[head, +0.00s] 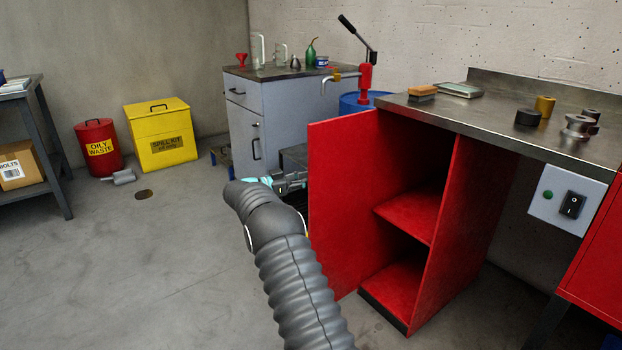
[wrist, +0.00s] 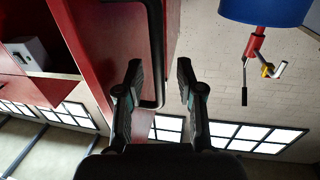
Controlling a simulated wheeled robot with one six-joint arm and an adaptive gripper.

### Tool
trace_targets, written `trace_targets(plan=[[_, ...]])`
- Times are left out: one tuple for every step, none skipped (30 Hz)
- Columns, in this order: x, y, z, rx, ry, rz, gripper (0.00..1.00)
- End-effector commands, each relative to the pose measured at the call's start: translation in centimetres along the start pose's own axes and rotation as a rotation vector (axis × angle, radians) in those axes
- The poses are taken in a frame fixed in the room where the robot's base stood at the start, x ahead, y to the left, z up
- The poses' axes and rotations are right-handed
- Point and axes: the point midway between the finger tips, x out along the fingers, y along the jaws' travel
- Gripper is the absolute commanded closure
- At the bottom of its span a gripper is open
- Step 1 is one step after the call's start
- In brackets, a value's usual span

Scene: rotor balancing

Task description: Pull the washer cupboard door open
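The red washer cupboard door (head: 340,190) stands swung out, with the open cupboard (head: 445,240) and its shelves showing to its right in the head view. My gripper (head: 298,181) is at the door's outer side, by its left edge, partly hidden behind the door. In the wrist view the red door face (wrist: 105,35) carries a black bar handle (wrist: 158,40). My gripper (wrist: 159,68) has its fingers spread, one on each side of the handle in the picture. Gaps show between the bar and both fingers. I cannot tell how deep the bar sits between them.
A steel worktop (head: 480,120) with several metal parts lies above the cupboard. A grey cabinet (head: 245,115) and a blue drum (head: 352,102) stand behind the door. A yellow spill kit bin (head: 160,125) stands farther left. The floor (head: 140,260) at left is mostly clear.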

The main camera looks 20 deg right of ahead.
Motion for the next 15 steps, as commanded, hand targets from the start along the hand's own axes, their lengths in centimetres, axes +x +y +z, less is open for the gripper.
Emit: trace_targets(plan=[[-0.8, 0.0, 0.0, 0.000, 0.000, -0.002, 0.63], [-1.3, 0.0, 0.0, 0.000, 0.000, -0.001, 0.63], [-2.1, 0.0, 0.0, 0.000, 0.000, -0.002, 0.63], [-2.7, -0.1, 0.0, 0.000, -0.001, -0.002, 0.63], [-3.2, 0.0, 0.0, 0.000, -0.001, -0.001, 0.63], [-4.1, 0.0, 0.1, -0.001, 0.000, -0.001, 0.63], [-4.7, 0.0, 0.1, -0.001, 0.000, -0.001, 0.63], [-5.2, 0.0, 0.1, -0.001, 0.000, -0.001, 0.63], [-6.0, 0.0, 0.0, -0.001, 0.000, 0.000, 0.63], [-6.6, 0.0, 0.0, 0.000, 0.001, 0.000, 0.63], [-7.1, 0.0, 0.0, 0.000, 0.000, 0.000, 0.63], [-7.7, 0.0, 0.0, 0.000, 0.000, 0.001, 0.63], [-8.2, 0.0, 0.0, 0.000, 0.000, 0.002, 0.63], [-8.6, 0.0, 0.0, 0.000, 0.000, 0.002, 0.63], [-9.1, 0.0, 0.0, 0.000, 0.000, 0.002, 0.63]])
